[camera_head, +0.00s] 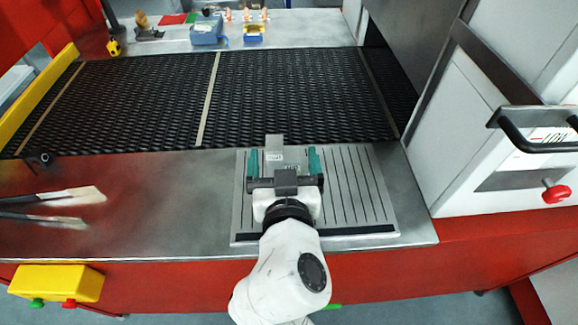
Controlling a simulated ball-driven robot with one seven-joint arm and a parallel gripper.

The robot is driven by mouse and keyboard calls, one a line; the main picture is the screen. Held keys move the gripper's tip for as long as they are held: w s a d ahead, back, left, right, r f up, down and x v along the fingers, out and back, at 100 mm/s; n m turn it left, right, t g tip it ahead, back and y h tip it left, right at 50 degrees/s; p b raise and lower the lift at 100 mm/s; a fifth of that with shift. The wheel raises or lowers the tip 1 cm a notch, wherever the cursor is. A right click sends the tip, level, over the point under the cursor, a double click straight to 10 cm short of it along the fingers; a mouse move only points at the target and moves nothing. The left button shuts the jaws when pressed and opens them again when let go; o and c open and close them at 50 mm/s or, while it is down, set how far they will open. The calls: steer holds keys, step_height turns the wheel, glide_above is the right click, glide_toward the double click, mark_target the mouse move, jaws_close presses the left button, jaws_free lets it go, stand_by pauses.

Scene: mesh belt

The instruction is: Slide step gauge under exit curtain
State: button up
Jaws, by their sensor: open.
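The step gauge seems to be the small grey metal piece with a white label (274,143), at the far edge of a grooved metal plate (350,185). My gripper (283,162) is above the plate, with its two teal fingers open on either side of the piece. I cannot tell whether either finger touches it. Its near part is hidden behind my gripper. The exit curtain seems to be the grey panel (412,40) at the right end of the black mesh belt (280,95); its lower edge is hard to make out.
Two brushes (55,196) lie on the metal ledge at left. A white cabinet with a black handle (540,145) and red knob stands at right. Blue bins (207,32) and small tools stand behind the belt. The belt is bare apart from light cross strips.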

steer(key=w, duration=0.3)
steer(key=shift+w+f+p, duration=0.3)
steer(key=shift+f+p, duration=0.05)
steer(key=shift+f, duration=0.05)
steer(key=shift+c, duration=0.4)
steer(key=c, duration=1.4)
steer(key=shift+r, duration=0.15)
